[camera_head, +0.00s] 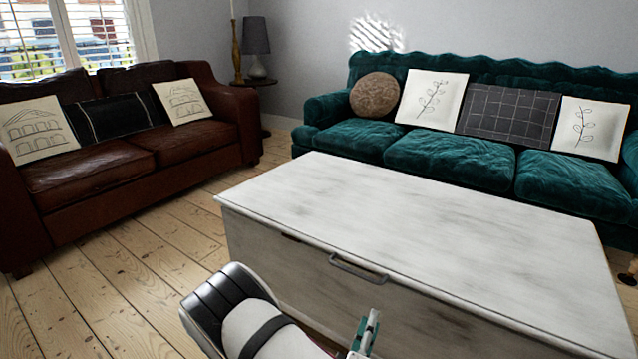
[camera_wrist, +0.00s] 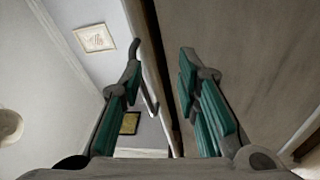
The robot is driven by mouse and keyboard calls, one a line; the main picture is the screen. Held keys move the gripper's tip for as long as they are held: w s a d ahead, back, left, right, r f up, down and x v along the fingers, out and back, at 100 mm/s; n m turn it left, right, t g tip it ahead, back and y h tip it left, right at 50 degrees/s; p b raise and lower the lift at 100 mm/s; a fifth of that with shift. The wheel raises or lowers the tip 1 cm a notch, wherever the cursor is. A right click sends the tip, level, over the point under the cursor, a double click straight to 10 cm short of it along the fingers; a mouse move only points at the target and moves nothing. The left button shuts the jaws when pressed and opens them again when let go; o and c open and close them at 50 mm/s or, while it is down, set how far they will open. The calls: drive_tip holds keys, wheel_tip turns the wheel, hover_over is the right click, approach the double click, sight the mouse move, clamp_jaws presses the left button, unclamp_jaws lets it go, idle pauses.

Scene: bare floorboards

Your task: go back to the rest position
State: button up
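My gripper (camera_head: 366,332) shows at the bottom of the head view, in front of the whitewashed chest (camera_head: 420,215) and below its metal handle (camera_head: 358,268). In the wrist view my gripper (camera_wrist: 161,54) has its two teal-padded fingers apart, with nothing held between them. A pale panel edge and a brown surface (camera_wrist: 265,70) lie beyond the fingers; I cannot tell how far away they are. The chest's top is bare and looks closed. Part of my arm shows at the lower left of the gripper.
A brown leather sofa (camera_head: 95,180) stands at the left and a teal sofa (camera_head: 450,160) behind the chest, both with cushions. A side table with a lamp (camera_head: 256,45) stands in the corner. Bare floorboards (camera_head: 130,270) lie free at the left. Framed pictures (camera_wrist: 95,38) hang in the wrist view.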

drive_tip(key=w+a+r+m+g+y, duration=0.35)
drive_tip(key=w+r+m+g, duration=0.2)
drive_tip(key=m+g, duration=0.3)
drive_tip(key=s+a+r+m+g+y, duration=0.15)
drive_tip(key=s+r+g+y, duration=0.4)
drive_tip(key=r, duration=0.75)
drive_tip(key=s+d+r+g, duration=0.1)
drive_tip(key=s+d+r, duration=0.3)
drive_tip(key=s, duration=0.8)
drive_tip(key=s+d+r+m+g+h+p, duration=0.15)
drive_tip(key=s+d+r, duration=0.3)
drive_tip(key=s, duration=0.65)
drive_tip(key=s+d+r+g+y, duration=0.1)
drive_tip(key=s+d+r, duration=0.3)
drive_tip(key=s, duration=0.8)
wheel_tip(320, 180, up, 40)
drive_tip(key=t+p, duration=0.3)
drive_tip(key=p, duration=3.4)
drive_tip(key=shift+w+t+p, duration=0.2)
drive_tip(key=shift+t+p, duration=0.15)
drive_tip(key=shift+d+h, duration=0.1)
drive_tip(key=shift+h, duration=0.15)
